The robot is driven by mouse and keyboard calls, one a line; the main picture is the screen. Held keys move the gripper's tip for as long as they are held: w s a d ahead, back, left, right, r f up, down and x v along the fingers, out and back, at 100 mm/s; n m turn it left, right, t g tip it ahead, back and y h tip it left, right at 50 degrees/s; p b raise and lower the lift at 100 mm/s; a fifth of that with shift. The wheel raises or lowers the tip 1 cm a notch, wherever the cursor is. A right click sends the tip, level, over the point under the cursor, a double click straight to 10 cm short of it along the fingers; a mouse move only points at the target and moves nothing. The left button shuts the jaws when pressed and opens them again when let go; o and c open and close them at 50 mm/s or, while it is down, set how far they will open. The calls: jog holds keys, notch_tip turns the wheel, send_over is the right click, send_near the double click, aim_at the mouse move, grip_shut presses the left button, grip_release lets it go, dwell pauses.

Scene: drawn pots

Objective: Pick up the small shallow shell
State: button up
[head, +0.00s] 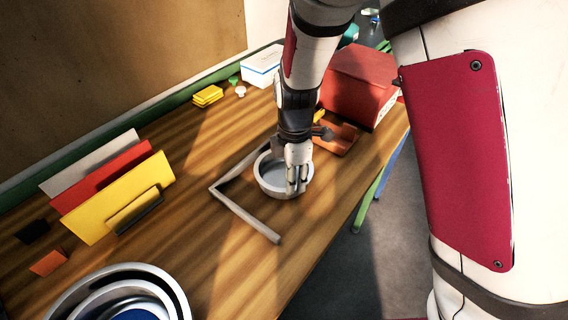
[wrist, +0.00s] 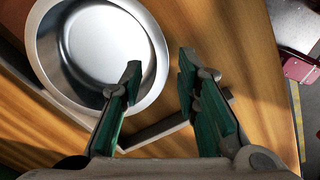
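A small shallow metal shell (head: 268,187), like a round bowl with a pale rim, rests upright on the wooden table. My gripper (head: 297,183) is over its right side in the head view and hides part of it. In the wrist view the shell (wrist: 90,50) fills the upper left. There my gripper (wrist: 160,65) is open, with one finger over the inside of the shell and the other beyond its outer edge. The rim passes between the fingertips. I cannot tell whether either finger touches it.
A grey angled bar (head: 245,215) lies beside the shell. Nested bowls (head: 60,308) stand at the lower left. Upright coloured panels (head: 118,200) are at the left. A red box (head: 355,85) and an orange piece (head: 340,138) lie behind. The table's right edge is close.

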aim_at(291, 197)
jog(key=shift+w+a+f+p, duration=0.1)
jog(key=shift+f+p, duration=0.1)
jog(key=shift+f, duration=1.2)
jog(key=shift+w+a+f+p, duration=0.1)
jog(key=shift+f+p, duration=0.05)
jog(key=shift+f, duration=1.2)
grip_shut()
